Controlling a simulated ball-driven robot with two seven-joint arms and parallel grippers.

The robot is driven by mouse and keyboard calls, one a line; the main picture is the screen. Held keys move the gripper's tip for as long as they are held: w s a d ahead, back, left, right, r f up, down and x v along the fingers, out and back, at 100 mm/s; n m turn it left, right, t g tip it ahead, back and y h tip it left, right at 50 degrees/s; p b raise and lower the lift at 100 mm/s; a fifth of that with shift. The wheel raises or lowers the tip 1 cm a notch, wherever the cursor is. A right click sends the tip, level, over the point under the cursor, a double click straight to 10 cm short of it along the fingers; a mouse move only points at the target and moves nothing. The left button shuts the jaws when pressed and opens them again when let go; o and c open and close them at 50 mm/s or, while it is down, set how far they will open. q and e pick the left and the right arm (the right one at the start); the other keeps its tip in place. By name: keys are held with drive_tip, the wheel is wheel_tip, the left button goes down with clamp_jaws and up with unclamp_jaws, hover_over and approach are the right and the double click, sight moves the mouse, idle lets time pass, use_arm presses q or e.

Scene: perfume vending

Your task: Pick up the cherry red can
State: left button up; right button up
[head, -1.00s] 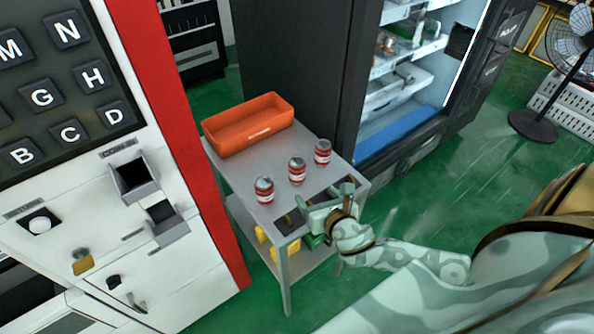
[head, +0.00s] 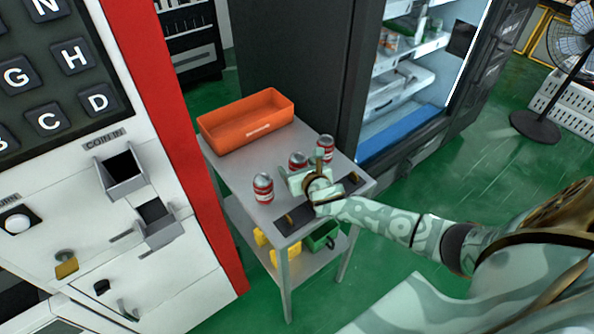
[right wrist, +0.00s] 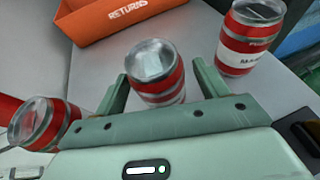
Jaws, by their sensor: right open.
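Three similar red cans with silver tops stand in a row on a grey table (head: 228,178). They are the left can (head: 263,190), the middle can (head: 297,159) and the right can (head: 326,146); I cannot tell which is called cherry red. My right gripper (head: 303,168) is open at the middle can and partly hides it. In the right wrist view, the middle can (right wrist: 158,88) stands between the open fingers (right wrist: 160,80), with gaps visible beside it. The left can (right wrist: 40,125) and right can (right wrist: 248,40) are outside the fingers. My left gripper is not in view.
An orange returns bin (head: 246,122) stands at the back of the table. A white and red keypad machine (head: 150,270) is on the left, and a dark open vending cabinet (head: 290,70) is behind. Yellow items (head: 262,240) and a green crate (head: 320,236) lie on the lower shelf.

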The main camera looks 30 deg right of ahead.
drive_tip(key=shift+w+f, duration=0.15)
drive_tip(key=shift+w, duration=0.1)
drive_tip(key=shift+s, duration=0.1)
drive_tip(key=c, duration=1.1)
drive_tip(key=shift+r, duration=0.2)
drive_tip(key=shift+c, duration=0.2)
